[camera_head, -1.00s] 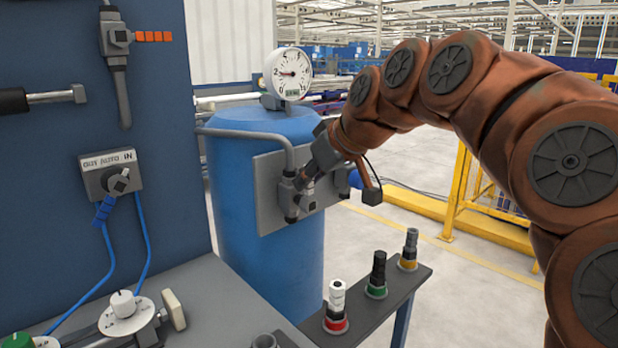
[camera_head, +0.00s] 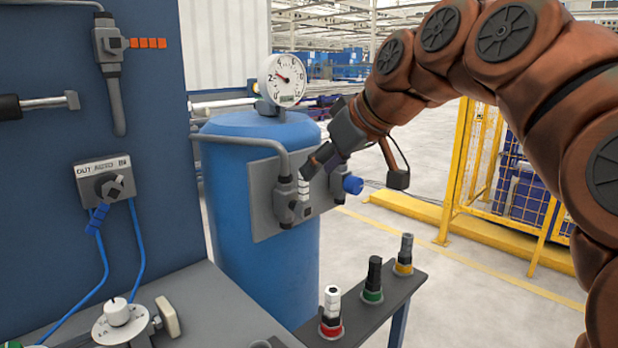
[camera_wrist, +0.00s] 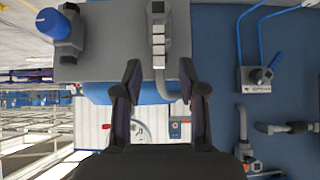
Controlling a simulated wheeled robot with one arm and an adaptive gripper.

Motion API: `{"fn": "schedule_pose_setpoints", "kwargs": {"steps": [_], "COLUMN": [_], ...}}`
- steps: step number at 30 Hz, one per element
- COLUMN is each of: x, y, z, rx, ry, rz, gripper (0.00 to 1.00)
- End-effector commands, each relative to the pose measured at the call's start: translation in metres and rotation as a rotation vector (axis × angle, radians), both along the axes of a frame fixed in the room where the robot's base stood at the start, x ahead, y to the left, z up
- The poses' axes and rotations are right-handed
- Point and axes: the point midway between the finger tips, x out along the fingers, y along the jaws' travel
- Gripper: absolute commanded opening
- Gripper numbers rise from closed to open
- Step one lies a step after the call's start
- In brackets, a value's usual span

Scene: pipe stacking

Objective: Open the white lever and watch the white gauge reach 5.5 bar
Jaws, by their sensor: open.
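The white ribbed lever (camera_head: 304,188) stands upright beside the grey valve on the plate in front of the blue tank. It also shows in the wrist view (camera_wrist: 158,42), in line with the grey pipe. The white gauge (camera_head: 282,80) sits on top of the tank; its dark needle points up and left, and its small digital display is too small to read. My gripper (camera_head: 311,165) is just above and right of the lever. In the wrist view its fingers (camera_wrist: 160,82) are apart with nothing between them, and the lever lies beyond the tips. The gauge is partly hidden there.
A blue knob (camera_head: 352,184) sticks out right of the lever on the same plate. The grey pipe (camera_head: 240,136) bends down to the valve. Several stacked fittings stand on the narrow shelf (camera_head: 388,303) in front. A blue panel (camera_head: 60,190) with an OUT/AUTO/IN switch (camera_head: 108,184) is left.

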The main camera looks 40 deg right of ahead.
Motion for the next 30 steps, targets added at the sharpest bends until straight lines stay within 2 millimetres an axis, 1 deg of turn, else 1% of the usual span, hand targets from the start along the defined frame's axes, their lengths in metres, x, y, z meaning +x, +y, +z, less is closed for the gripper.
{"fn": "schedule_pose_setpoints", "kwargs": {"steps": [1, 4, 12, 17, 30], "x": [-0.005, -0.017, -0.034, -0.037, -0.037], "y": [-0.001, -0.002, -0.004, -0.005, -0.004], "z": [0.007, 0.019, 0.035, 0.038, 0.037], "rx": [-0.001, -0.001, -0.001, -0.001, -0.001], "ry": [-0.004, -0.004, 0.0, -0.001, 0.0], "rz": [-0.001, -0.001, 0.001, 0.001, 0.001], "gripper": [0.41, 0.41, 0.41, 0.41, 0.41]}}
